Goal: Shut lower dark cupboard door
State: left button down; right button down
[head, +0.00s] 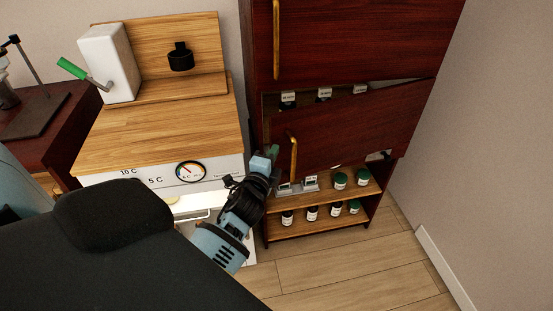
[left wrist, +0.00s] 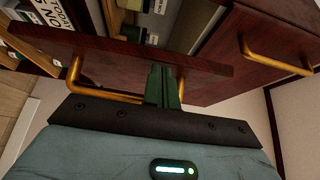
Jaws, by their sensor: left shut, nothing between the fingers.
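The lower dark cupboard door (head: 350,130) is reddish-brown wood with a brass handle (head: 293,152). It stands ajar, with a gap along its top showing jars behind it. My left gripper (head: 272,151) is shut and empty at the door's left edge, just left of the handle. In the left wrist view the green fingers (left wrist: 164,85) are together and overlap the door's edge (left wrist: 205,65); I cannot tell whether they touch it. The lower door's handle (left wrist: 78,75) shows left of the fingers there. My right gripper is not in view.
The upper dark door (head: 360,35) looks shut, with a brass handle (head: 276,40). Open shelves below hold several jars (head: 340,180). A white unit with a wooden top (head: 160,130) and a dial (head: 190,171) stands left. Wooden floor (head: 340,265) is clear at lower right, before the wall (head: 490,150).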

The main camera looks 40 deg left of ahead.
pick_arm(q)
jog(key=w+a, duration=0.2)
jog(key=a, duration=0.3)
jog(key=shift+w+a, duration=0.25)
jog(key=shift+s+d, duration=0.1)
